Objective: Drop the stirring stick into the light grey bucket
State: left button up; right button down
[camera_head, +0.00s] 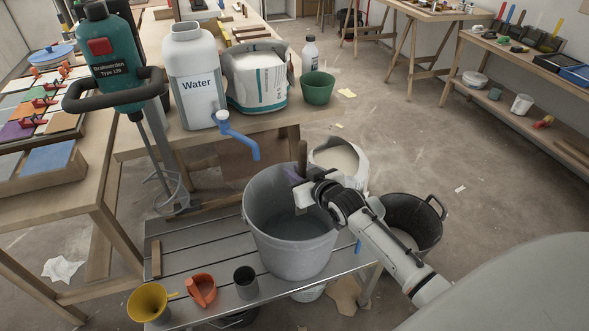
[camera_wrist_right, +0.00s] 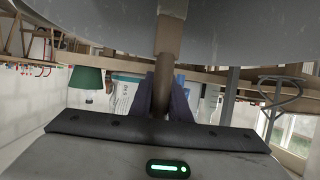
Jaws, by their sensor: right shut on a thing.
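The grey bucket (camera_head: 285,255) stands upright on the slatted metal bench. Its wide mouth opens upward, with greyish content inside. My right gripper (camera_head: 303,186) is over the bucket's mouth, toward its right side. It is shut on the stirring stick (camera_head: 302,153), whose dark brown end points up. A paler, flatter part shows below the fingers, against the bucket's inside. In the right wrist view the stick (camera_wrist_right: 162,92) is between the two dark fingers, and the grey bucket wall (camera_wrist_right: 90,30) fills the top. I cannot tell whether the stick touches the bucket. My left gripper is out of view.
A black tub (camera_head: 437,232) and an open bag (camera_head: 345,160) stand beside the bench. A water canister (camera_head: 195,85) with a blue tap (camera_head: 238,137) stands behind.

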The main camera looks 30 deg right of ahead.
notch_tip(320, 180, down, 6)
jog(key=b, duration=0.4)
jog(key=shift+r, duration=0.2)
jog(key=c, duration=1.6)
grip_release()
jog(key=v, duration=1)
jog(key=shift+s+p, duration=0.15)
jog(key=shift+p, duration=0.25)
